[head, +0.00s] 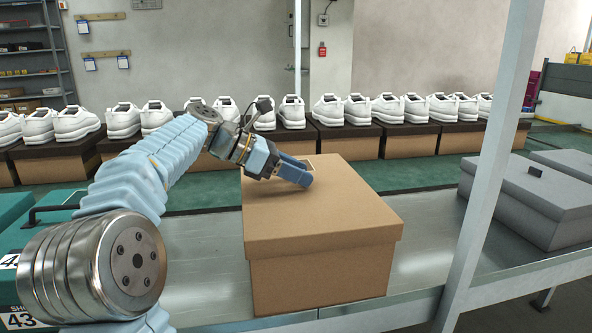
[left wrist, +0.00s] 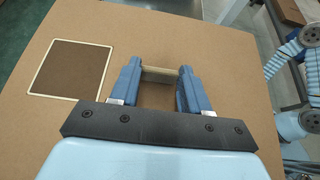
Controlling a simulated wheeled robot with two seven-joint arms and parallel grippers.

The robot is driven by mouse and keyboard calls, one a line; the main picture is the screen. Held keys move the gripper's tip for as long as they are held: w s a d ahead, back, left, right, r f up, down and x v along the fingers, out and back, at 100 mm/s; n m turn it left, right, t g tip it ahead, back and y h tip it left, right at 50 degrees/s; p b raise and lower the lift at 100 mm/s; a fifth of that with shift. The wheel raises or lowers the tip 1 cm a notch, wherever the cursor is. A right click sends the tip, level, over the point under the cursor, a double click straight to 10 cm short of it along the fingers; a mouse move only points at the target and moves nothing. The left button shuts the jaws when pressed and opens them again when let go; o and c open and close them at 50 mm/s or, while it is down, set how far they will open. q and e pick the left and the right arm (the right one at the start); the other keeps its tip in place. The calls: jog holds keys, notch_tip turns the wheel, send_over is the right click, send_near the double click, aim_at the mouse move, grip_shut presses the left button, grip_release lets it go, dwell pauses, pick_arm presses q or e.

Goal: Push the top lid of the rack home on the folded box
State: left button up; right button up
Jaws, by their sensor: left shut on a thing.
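A brown cardboard box (head: 320,278) stands on the metal bench with its brown lid (head: 335,212) on top. The lid looks level, and its rim overlaps the box walls; whether it is fully down I cannot tell. The lid top fills much of the left wrist view (left wrist: 90,130), with a dark, light-edged square (left wrist: 68,69) on it. My left gripper (head: 303,178) is at the far part of the lid top. Its fingers (left wrist: 160,78) are shut on a small tan bar (left wrist: 160,72) between the tips. My right gripper is not in view.
A grey lidded box (head: 530,195) stands at the right, behind a slanting metal post (head: 490,170). Teal boxes (head: 30,260) with a black handle are at the left. White shoes (head: 345,110) on brown boxes line the back. Bare metal bench (head: 425,240) shows right of the box.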

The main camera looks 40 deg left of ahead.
pick_arm(q)
jog(key=shift+f+b, duration=0.8)
jog(key=shift+f, duration=0.6)
jog(key=o, duration=1)
jog(key=p+v, duration=0.2)
jog(key=v, duration=1.1)
jog(key=shift+s+a, duration=0.3)
jog(key=shift+r, duration=0.1)
